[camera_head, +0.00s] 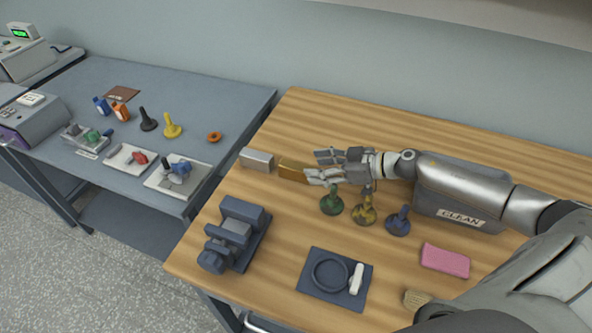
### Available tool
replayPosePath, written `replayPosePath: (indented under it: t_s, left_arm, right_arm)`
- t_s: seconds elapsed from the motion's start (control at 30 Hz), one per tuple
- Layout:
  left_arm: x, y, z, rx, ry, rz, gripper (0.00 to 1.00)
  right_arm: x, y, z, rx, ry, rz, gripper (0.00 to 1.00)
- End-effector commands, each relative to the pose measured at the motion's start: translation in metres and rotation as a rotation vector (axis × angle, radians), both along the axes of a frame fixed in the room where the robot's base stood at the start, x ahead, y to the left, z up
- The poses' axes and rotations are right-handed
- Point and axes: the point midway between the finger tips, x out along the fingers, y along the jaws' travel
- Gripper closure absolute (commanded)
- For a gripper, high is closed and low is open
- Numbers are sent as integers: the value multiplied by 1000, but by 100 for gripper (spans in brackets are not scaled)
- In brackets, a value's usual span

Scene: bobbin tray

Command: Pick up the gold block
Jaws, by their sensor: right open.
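The gold block (291,170) lies on the wooden table, just right of a silver-grey block (257,160). My right gripper (314,166) reaches in from the right, with its fingers pointing left toward the gold block. Its two fingers are apart and it is open. The near finger partly covers the right end of the gold block, so I cannot tell whether they touch or whether the block's end is between the fingers. My left gripper is not in view.
Green (332,204), yellow (364,212) and blue (398,221) bobbin-like pieces stand just in front of my right gripper. A grey tray marked CLEAN (430,206) lies under my forearm. A dark vise-like device (235,236), dark mat (308,287) and pink block (446,261) are nearer.

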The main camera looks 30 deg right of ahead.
Motion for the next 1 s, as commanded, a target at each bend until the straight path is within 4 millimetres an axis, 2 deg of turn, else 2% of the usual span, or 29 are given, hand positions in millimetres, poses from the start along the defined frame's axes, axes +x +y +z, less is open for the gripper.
replayPosePath:
  t_s: [0.17, 0.43, 0.8, 0.87, 1.0]
  left_arm:
    - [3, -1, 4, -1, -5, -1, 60]
    - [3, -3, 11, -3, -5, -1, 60]
    - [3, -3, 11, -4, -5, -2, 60]
    - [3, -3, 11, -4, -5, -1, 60]
    - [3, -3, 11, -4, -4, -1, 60]
  right_arm:
    - [10, 9, -2, 3, -3, 0, 45]
    - [35, 31, -17, 3, -2, 0, 45]
    - [40, 37, -22, -1, 0, 0, 45]
    - [40, 37, -22, -1, 0, 0, 50]
    - [40, 37, -22, -1, -1, 0, 68]
